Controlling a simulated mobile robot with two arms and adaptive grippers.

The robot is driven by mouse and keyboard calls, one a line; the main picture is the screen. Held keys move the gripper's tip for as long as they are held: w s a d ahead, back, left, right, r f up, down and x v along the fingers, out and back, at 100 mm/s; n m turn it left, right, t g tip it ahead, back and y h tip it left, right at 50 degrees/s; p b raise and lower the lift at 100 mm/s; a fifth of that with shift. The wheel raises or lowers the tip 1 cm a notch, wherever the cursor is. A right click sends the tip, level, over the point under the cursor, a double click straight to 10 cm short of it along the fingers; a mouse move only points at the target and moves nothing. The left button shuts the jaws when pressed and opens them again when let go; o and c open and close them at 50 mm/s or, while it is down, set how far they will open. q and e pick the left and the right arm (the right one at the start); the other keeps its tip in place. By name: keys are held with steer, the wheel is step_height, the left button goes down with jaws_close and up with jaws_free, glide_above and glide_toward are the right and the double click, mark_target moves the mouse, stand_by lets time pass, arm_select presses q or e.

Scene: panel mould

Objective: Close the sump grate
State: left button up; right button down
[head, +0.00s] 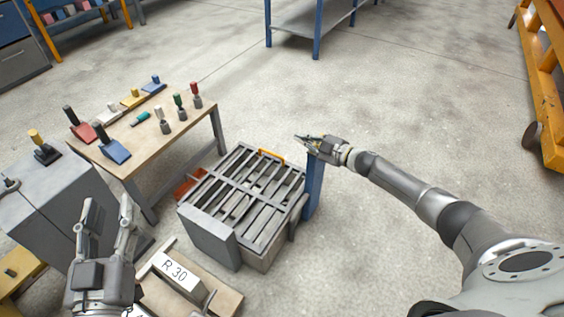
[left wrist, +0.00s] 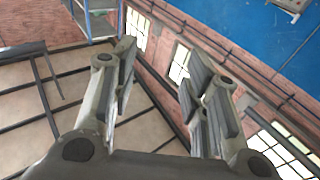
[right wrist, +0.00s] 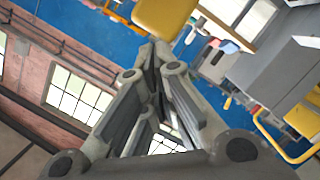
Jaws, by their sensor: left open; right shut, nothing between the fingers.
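The sump grate (head: 246,187) is a grey slatted panel on top of a grey box (head: 259,259), in the middle of the head view. It looks roughly flat; I cannot tell whether a gap is left under it. My right gripper (head: 300,140) is shut and empty, right of the handle and near the top of a blue post (head: 314,186). My left gripper (head: 108,203) is open and empty, left of the box.
A wooden table (head: 150,140) with several coloured tools stands behind and left of the box. A grey cabinet (head: 50,205) is at the left. A block marked R 30 (head: 178,274) lies in front of the box.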

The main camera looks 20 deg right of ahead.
steer(key=shift+r, duration=0.1)
arm_select(q)
steer(key=s+a+f+g+y+p, duration=0.2)
steer(key=s+f+g, duration=0.25)
steer(key=f, duration=0.35)
steer(key=s+a+f+g+y+p, duration=0.1)
steer(key=s+a+f+g+p, duration=0.15)
steer(key=f+g, duration=0.45)
steer(key=s+a+f+g+p, duration=0.1)
steer(key=s+g, duration=0.1)
steer(key=s, duration=0.3)
steer(key=s+a+f+g+y+p, duration=0.1)
steer(key=s+f+g, duration=0.1)
steer(key=s, duration=0.2)
steer(key=shift+s+a+f+n+y, duration=0.15)
steer(key=shift+s+a+n+y, duration=0.15)
steer(key=shift+s+a+n, duration=0.1)
arm_select(e)
steer(key=s+d+r, duration=0.5)
steer(key=s+r, duration=0.1)
steer(key=s, duration=0.2)
steer(key=shift+d+r, duration=0.15)
steer(key=shift+d, duration=0.2)
